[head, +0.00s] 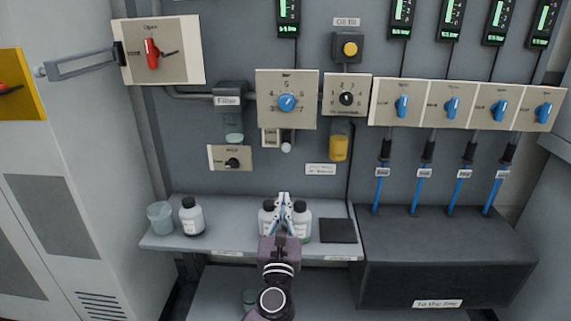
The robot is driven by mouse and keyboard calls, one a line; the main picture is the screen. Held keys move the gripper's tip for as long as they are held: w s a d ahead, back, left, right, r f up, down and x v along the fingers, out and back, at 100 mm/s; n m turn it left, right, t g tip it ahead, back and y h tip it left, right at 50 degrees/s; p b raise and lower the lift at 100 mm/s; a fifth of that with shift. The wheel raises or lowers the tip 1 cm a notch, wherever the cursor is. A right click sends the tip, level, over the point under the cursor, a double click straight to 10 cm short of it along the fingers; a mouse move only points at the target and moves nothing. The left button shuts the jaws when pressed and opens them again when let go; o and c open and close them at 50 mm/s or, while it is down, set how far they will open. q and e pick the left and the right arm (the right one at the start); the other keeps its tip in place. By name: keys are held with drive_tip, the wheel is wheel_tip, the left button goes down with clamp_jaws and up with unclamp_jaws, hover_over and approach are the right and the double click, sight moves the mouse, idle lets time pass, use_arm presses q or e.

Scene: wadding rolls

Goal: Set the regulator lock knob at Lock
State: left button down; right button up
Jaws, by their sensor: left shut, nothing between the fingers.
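A panel marked "bar" with a blue knob (287,103) and a number scale is on the grey back wall, at the middle. Below it is a small pale plate (269,138) with a whitish round part (286,147) beside it. A plate with a black knob (232,162) is lower left, under the filter. No lettering reading "Lock" is legible, so I cannot tell which knob is the regulator lock. My left gripper (284,199) is shut and empty, pointing up, in front of the shelf bottles and below these knobs. My right gripper is out of view.
The shelf (226,239) holds a beaker (160,217), a white bottle (192,216), more bottles behind my gripper and a dark pad (338,231). A panel with a black knob (347,99) and several blue-handled valves (452,107) are to the right. A red handle (151,53) is upper left.

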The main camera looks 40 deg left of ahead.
sight(286, 146)
use_arm(q)
drive_tip(key=shift+w, duration=0.1)
